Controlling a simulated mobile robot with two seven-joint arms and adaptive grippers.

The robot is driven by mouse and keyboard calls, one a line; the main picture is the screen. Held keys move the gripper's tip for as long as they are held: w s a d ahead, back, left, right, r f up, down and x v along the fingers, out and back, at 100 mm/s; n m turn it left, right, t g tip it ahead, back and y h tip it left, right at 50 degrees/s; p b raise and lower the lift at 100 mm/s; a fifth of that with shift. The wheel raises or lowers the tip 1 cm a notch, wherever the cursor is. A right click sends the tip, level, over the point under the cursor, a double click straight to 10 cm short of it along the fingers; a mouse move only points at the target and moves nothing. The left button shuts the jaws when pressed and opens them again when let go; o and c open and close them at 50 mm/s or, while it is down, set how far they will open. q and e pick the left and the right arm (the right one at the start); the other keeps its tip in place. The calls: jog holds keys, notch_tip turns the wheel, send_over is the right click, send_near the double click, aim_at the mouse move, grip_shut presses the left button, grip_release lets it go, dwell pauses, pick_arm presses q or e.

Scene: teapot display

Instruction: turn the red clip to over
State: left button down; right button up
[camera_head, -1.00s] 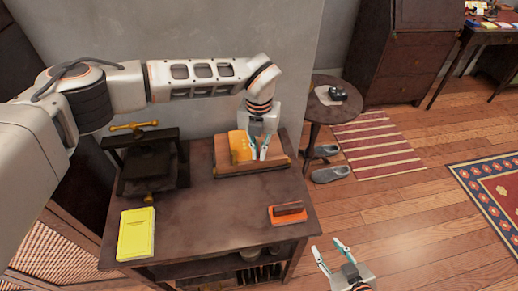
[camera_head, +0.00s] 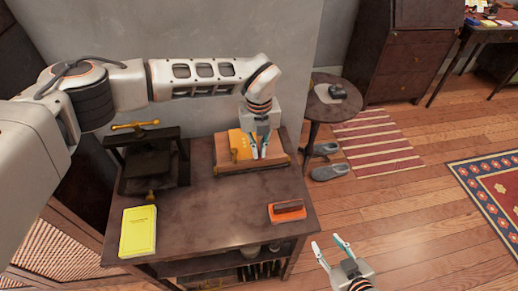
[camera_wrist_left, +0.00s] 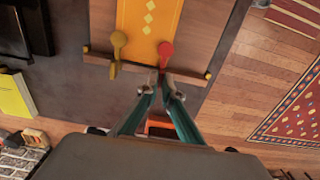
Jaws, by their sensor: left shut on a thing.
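The red clip (camera_wrist_left: 166,50) has a round head and a narrow stem, and stands at the near edge of a wooden board (camera_wrist_left: 205,58) in the left wrist view. My left gripper (camera_head: 259,156) is over the board's near edge in the head view. In the left wrist view its fingertips (camera_wrist_left: 163,77) are closed together on the clip's lower end. A similar yellow clip (camera_wrist_left: 117,45) is to the left of the red one, apart from the fingers. My right gripper (camera_head: 330,252) is open and empty, off the table's front right corner.
A yellow cloth or paper strip (camera_wrist_left: 148,20) lies on the board. A black press (camera_head: 150,165) stands left of it on the dark table (camera_head: 205,225). A yellow booklet (camera_head: 138,232) and an orange block with a dark handle (camera_head: 287,212) lie nearer the front. The table's middle is clear.

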pick_arm(q)
jog(key=shift+r, duration=0.1)
jog(key=c, duration=2.2)
grip_release()
jog(key=shift+c, duration=0.2)
notch_tip(320, 180, up, 12)
